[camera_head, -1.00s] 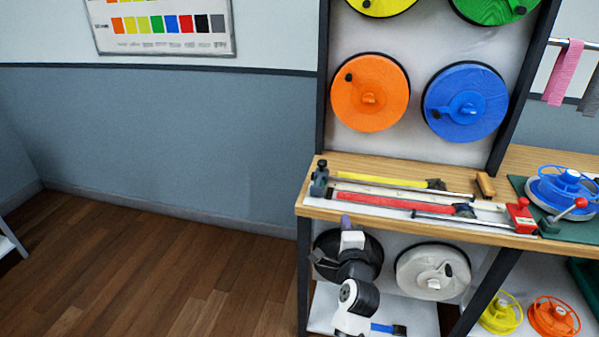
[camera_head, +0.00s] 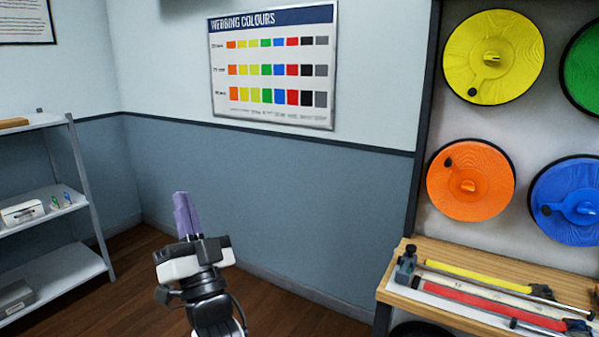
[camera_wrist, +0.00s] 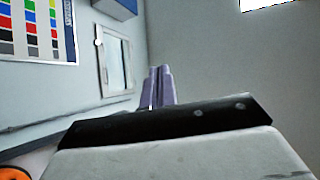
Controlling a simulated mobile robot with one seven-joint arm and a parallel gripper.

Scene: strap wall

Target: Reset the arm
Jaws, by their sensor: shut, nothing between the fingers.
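My gripper (camera_head: 184,214) is raised in the lower middle of the head view, with its purple fingers pointing up. The fingers are together and hold nothing. They also show in the wrist view (camera_wrist: 159,85), close together against the grey wall. My arm below the gripper is folded upright in front of the blue-grey lower wall. The gripper is in free air, apart from the bench and the shelf.
A wooden bench (camera_head: 396,297) with yellow and red straps stands at the right, below orange (camera_head: 480,196), yellow (camera_head: 500,70) and blue discs on a panel. A white shelf rack (camera_head: 60,272) stands at the left. A colour chart (camera_head: 272,110) hangs behind. Open floor lies between.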

